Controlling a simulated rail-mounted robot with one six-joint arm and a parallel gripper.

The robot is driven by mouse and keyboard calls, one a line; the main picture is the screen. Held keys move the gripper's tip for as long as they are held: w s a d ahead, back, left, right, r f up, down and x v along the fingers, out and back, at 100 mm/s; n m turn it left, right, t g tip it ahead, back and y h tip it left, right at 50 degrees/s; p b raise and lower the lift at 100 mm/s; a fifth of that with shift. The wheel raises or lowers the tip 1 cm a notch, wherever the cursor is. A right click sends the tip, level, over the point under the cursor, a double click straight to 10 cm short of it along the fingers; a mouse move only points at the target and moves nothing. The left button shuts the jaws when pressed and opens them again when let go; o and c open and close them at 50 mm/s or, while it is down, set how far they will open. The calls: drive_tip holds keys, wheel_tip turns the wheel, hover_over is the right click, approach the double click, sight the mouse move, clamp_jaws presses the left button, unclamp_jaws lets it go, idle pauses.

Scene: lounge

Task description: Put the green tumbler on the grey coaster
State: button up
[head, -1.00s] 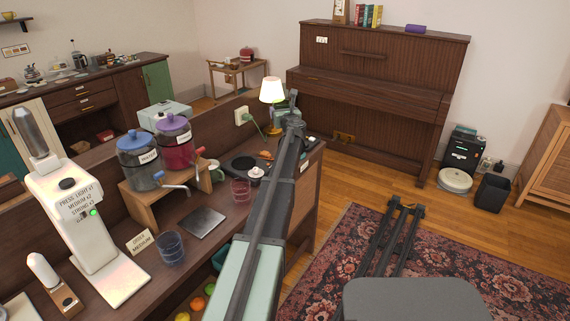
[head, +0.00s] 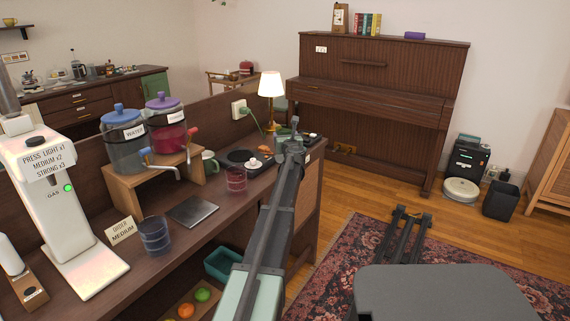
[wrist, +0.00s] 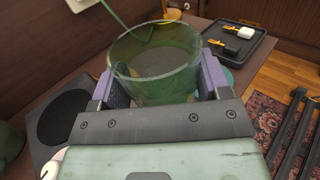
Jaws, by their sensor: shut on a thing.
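The green see-through tumbler (wrist: 155,70) is upright between the fingers of my gripper (wrist: 155,88) in the wrist view. The gripper is shut on it. In the head view my gripper (head: 290,148) is at the far end of the counter, near the lamp, and my arm hides most of the tumbler. I cannot tell whether the tumbler's base touches anything. A rounded grey-green edge (wrist: 229,76) shows beside the right finger; I cannot tell if it is the grey coaster. No other coaster is clearly identifiable.
A dark square with a round pad (wrist: 62,118) lies left of the gripper. The lamp (head: 271,88) stands behind. A pink glass (head: 236,180), a blue glass (head: 154,235) and a dark slab (head: 194,211) are nearer along the counter.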

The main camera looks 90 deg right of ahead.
wheel_tip(320, 180, down, 5)
drive_tip(key=b, duration=0.4)
drive_tip(key=shift+r, duration=0.4)
drive_tip(key=shift+f, duration=0.2)
drive_tip(key=o, duration=1.2)
drive_tip(key=shift+c, duration=0.2)
drive_tip(key=shift+r, duration=0.15)
drive_tip(key=shift+a+r, duration=0.1)
drive_tip(key=shift+a, duration=0.1)
drive_tip(key=v, duration=1.1)
drive_tip(key=shift+s+a, duration=0.15)
drive_tip(key=shift+a, duration=0.15)
